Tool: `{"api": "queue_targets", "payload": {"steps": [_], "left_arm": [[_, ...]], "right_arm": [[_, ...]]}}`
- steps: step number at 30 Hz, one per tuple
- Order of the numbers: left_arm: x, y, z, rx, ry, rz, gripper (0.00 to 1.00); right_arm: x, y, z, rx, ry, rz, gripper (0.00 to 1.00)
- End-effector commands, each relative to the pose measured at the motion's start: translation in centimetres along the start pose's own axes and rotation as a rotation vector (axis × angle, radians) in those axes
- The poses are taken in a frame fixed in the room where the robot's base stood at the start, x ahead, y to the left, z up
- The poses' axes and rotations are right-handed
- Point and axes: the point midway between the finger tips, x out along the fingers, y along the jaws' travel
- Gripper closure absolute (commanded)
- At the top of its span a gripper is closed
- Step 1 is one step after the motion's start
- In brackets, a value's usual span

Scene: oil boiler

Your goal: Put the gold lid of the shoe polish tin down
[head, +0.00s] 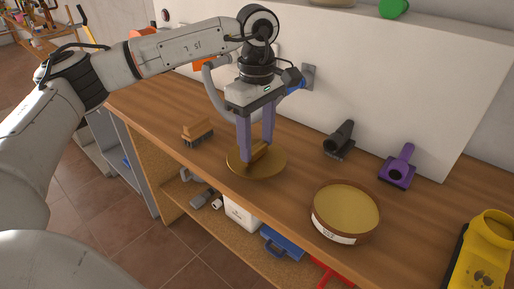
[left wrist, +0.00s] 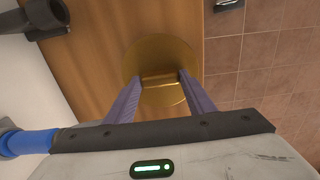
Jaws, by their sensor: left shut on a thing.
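The gold lid (head: 240,165) is a round flat disc with a raised grip block in its middle. My left gripper (head: 256,155) points down with its two purple fingers shut on that block. The lid is at the front edge of the wooden bench; I cannot tell whether it touches the top. In the left wrist view the lid (left wrist: 160,58) lies between the fingertips of the gripper (left wrist: 160,85). The shoe polish tin (head: 345,213), round and brown with a white label, stands uncovered to the right, showing its gold-coloured polish. My right gripper is not in view.
A wooden brush (head: 197,132) lies left of the lid on the bench (head: 300,177). A black brush tool (head: 340,139) and a purple one (head: 398,168) lie near the white back panel. A yellow object (head: 482,255) stands at the right. Bench between lid and tin is clear.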

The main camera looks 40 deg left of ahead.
Motion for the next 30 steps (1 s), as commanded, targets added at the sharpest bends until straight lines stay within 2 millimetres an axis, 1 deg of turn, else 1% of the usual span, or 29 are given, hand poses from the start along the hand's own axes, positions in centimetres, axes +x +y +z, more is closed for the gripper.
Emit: {"api": "queue_targets", "payload": {"steps": [1, 4, 13, 17, 18, 20, 21, 28, 30], "left_arm": [[0.8, -0.1, 0.0, 0.0, 0.001, -0.003, 0.72], [1.8, 0.0, 0.0, 0.0, 0.001, 0.0, 0.72], [2.1, 0.0, 0.0, 0.001, 0.0, 0.002, 0.72], [2.6, 0.0, 0.0, 0.001, 0.0, 0.001, 0.72], [2.4, 0.0, 0.0, 0.001, 0.0, 0.001, 0.44], [2.4, 0.0, 0.0, 0.001, 0.0, 0.001, 0.34], [2.4, 0.0, 0.0, 0.002, 0.0, 0.001, 0.32], [2.4, 0.0, 0.0, 0.002, 0.0, 0.001, 0.32], [2.1, 0.0, 0.0, 0.002, 0.001, 0.002, 0.32]], "right_arm": [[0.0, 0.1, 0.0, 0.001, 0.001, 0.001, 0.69], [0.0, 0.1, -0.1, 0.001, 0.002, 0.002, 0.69], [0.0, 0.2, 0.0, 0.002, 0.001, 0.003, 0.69], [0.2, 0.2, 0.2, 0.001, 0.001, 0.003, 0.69], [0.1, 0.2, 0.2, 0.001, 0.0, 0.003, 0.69], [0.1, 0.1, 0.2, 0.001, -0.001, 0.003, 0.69], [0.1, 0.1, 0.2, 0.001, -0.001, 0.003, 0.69], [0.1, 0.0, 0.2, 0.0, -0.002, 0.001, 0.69], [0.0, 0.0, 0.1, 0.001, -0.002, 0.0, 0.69]]}}
